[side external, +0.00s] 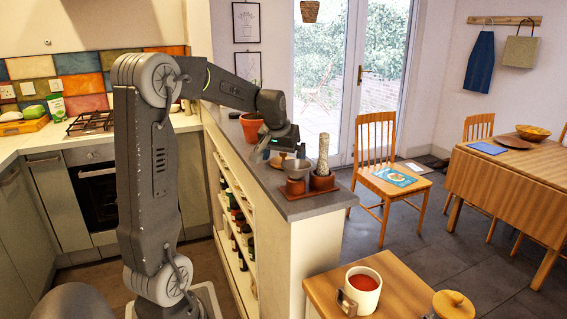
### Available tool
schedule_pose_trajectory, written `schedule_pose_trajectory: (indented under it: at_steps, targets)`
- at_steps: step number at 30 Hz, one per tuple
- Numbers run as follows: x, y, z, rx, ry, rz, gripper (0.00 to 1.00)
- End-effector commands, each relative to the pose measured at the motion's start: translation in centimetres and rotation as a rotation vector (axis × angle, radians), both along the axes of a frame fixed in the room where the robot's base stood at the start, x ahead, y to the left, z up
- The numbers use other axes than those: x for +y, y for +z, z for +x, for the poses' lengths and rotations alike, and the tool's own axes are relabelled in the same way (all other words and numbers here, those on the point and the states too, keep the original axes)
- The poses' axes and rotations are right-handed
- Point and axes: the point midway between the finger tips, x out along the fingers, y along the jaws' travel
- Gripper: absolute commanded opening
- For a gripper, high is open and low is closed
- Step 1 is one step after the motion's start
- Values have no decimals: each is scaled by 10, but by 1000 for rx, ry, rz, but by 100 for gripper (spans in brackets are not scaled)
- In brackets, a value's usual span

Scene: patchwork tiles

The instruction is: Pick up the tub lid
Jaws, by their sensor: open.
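A round yellow-brown lid with a knob (454,304) shows at the bottom right, by the edge of a small wooden table; I cannot tell if it is the tub lid or what is under it. A white tub or mug (362,301) with red contents stands open on that table. My gripper (279,155) is open, pointing down above the grey counter at the centre, far from the yellow lid. Small items partly hidden by and close to the gripper are too small to make out.
A terracotta pot (251,127) stands behind the gripper. A small grey-brown object (346,302) is beside the tub.

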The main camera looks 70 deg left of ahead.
Motion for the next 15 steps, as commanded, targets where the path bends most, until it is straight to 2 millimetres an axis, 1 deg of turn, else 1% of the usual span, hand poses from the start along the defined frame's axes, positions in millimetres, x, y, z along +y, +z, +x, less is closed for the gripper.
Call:
schedule_pose_trajectory:
  at_steps: [3, 15]
  targets:
    - [0, 0, 0, 0, 0, 0, 100]
    - [0, 1, 0, 0, 0, 0, 62]
